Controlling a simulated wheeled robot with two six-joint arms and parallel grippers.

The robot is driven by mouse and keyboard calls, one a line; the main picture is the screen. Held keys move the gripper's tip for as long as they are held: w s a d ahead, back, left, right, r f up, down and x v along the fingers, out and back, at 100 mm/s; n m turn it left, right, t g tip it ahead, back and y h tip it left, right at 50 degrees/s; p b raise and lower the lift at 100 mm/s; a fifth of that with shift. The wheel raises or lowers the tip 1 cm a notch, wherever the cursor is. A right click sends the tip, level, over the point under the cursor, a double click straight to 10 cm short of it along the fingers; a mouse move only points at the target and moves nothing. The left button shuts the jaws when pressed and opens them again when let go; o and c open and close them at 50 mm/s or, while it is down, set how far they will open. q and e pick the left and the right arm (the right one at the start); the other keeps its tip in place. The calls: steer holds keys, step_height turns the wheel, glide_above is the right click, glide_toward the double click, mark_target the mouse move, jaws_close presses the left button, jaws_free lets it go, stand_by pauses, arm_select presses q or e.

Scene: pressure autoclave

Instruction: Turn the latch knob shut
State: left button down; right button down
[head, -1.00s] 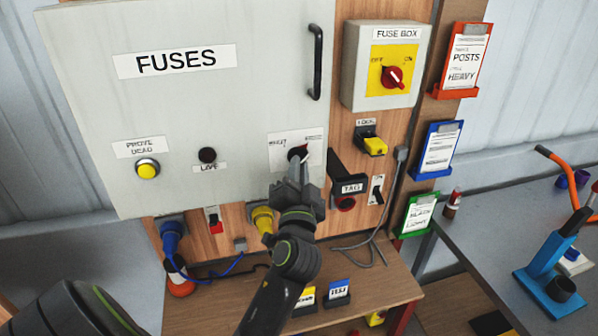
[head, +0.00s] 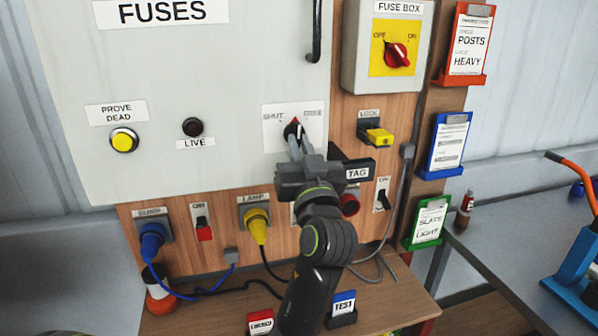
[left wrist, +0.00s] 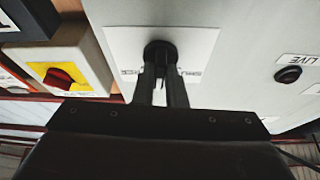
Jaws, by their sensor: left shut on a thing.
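The latch knob (head: 292,131) is a small dark knob with a red pointer mark, on a white plate (head: 273,136) at the lower right of the grey FUSES door (head: 230,80). The plate reads SHUT on the left; the word on its right is too blurred to read. My left gripper (head: 298,143) is shut on the knob and hides part of it. In the left wrist view the round dark knob (left wrist: 160,51) sits between the two fingertips (left wrist: 161,72). The red mark points roughly upward in the head view. My right gripper is not in view.
A black door handle (head: 317,30) is above the knob. The fuse box (head: 396,85), yellow lock (head: 379,136) and TAG holder (head: 357,172) are to the right. Plugs with blue (head: 152,237) and yellow (head: 257,224) bodies are below, above a wooden shelf (head: 220,310).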

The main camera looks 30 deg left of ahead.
arm_select(q)
steer(key=n+g+y+b, duration=0.1)
steer(key=n+b, duration=0.2)
steer(key=n+g+b, duration=0.1)
steer(key=n+b, duration=0.1)
steer(key=n, duration=0.1)
steer(key=n+g+y+b, duration=0.1)
steer(key=n+g+b, duration=0.1)
steer(key=n+b, duration=0.1)
steer(key=shift+w+d+f+y+b, duration=0.2)
steer(key=shift+w+y+b, duration=0.05)
steer(key=shift+y+b, duration=0.05)
steer(key=n+g+b, duration=0.1)
steer(key=n+b, duration=0.1)
steer(key=n, duration=0.1)
steer(key=shift+r+g, duration=0.15)
steer(key=shift+g, duration=0.25)
steer(key=shift+n, duration=0.4)
steer(key=shift+w+r+n+g+b, duration=0.15)
steer(key=shift+n+g+b, duration=0.3)
steer(key=shift+n, duration=0.25)
steer(key=shift+r, duration=0.1)
steer(key=c, duration=1.5)
jaws_free()
